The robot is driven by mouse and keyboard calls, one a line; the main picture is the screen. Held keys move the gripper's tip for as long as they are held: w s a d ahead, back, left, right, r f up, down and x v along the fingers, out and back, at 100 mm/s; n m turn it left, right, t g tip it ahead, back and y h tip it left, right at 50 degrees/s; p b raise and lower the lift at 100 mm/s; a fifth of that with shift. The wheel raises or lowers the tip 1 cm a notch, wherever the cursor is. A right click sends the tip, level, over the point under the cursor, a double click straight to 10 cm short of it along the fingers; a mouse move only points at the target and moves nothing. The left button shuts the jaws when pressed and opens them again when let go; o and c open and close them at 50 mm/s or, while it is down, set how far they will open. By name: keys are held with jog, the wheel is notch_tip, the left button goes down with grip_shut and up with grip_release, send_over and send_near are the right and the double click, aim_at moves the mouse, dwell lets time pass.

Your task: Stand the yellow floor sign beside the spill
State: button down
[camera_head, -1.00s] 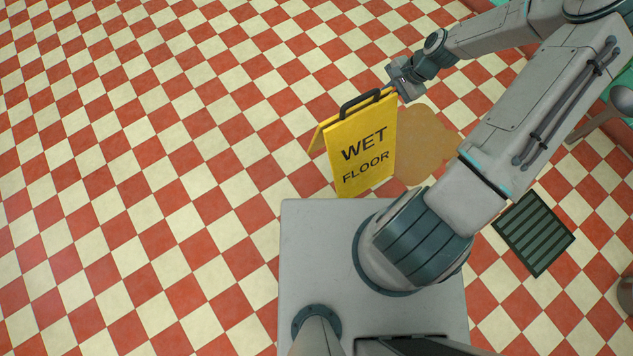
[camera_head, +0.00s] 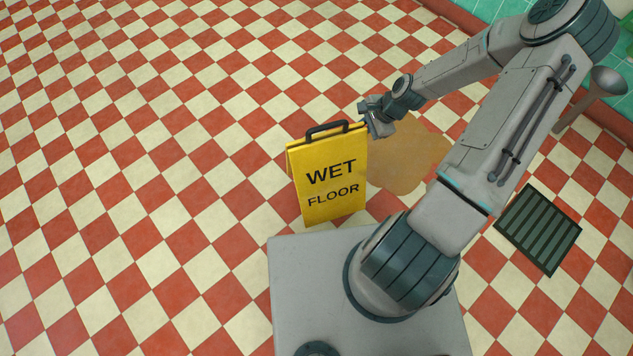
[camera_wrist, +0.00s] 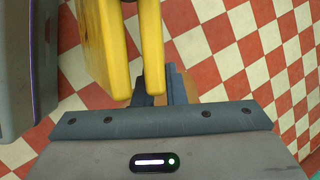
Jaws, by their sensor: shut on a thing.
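The yellow WET FLOOR sign (camera_head: 330,185) is upright in the head view, its lettered face toward me and its black handle on top. My gripper (camera_head: 368,122) is shut on the sign at its upper right edge. In the wrist view the sign's two yellow panels (camera_wrist: 108,45) stand slightly apart, running down to the gripper fingers (camera_wrist: 165,88). I cannot tell whether the sign's foot touches the floor. The tan spill (camera_head: 408,158) lies just right of the sign, partly hidden behind it and my arm.
A dark floor grate (camera_head: 538,230) lies to the right of my base. A grey, bowl-topped object (camera_head: 608,82) stands at the right edge, near the teal-tiled wall (camera_head: 492,10). The red and cream checkered floor (camera_head: 130,180) is clear on the left.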

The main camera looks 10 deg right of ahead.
aim_at(330, 156)
jog(key=s+a+f+b, duration=0.4)
jog(key=a+f+b, duration=0.2)
jog(key=a+f, duration=0.3)
jog(key=shift+f, duration=0.45)
jog(key=shift+a, duration=0.1)
jog(key=c, duration=1.5)
grip_release()
